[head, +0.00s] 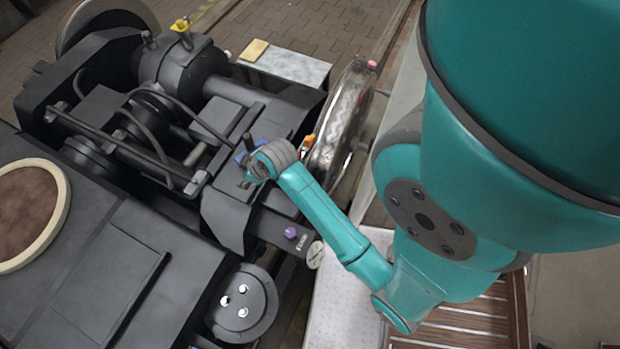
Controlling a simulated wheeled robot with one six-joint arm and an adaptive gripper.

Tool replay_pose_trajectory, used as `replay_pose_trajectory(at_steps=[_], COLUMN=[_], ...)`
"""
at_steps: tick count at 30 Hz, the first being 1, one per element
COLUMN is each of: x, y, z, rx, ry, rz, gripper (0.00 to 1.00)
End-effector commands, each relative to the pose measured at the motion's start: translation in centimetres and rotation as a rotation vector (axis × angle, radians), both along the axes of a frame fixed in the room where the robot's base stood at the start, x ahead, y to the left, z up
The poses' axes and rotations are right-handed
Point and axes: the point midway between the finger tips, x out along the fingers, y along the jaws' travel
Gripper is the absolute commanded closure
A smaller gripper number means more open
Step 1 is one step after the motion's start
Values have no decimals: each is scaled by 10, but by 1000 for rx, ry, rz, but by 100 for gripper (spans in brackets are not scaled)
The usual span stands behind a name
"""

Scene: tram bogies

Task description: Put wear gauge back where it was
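My teal arm reaches from the right over the dark grey bogie frame (225,215). My gripper (246,168) is at its end, low over the frame near the shiny wheel (343,125). Its fingers are small and mostly hidden by the grey wrist. A small blue item (242,154) shows beside the gripper; I cannot tell whether it is held. I cannot surely pick out the wear gauge. A small orange item (308,142) stands between the wrist and the wheel. A round pale dial-like disc (315,255) sits at the end of a dark bar.
A yellow block (254,50) lies on a grey slab (290,68) at the back. A purple knob (291,233) is on the dark bar. Pipes and rods crowd the left of the frame. A pale walkway (345,315) and slatted wooden platform (470,325) lie below the arm.

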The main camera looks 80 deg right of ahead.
Motion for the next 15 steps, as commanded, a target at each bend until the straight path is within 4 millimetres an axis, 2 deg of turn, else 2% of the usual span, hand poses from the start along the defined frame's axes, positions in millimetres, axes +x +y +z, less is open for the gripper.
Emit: replay_pose_trajectory(at_steps=[1, 7, 11, 15], x=[-9, -41, -67, -98], y=[19, 74, 105, 133], z=[-7, -10, -3, 14], rx=[-6, -43, -59, -68], ry=[-17, -133, -215, -306], rz=[2, -10, -6, 8], gripper=[46, 46, 46, 46])
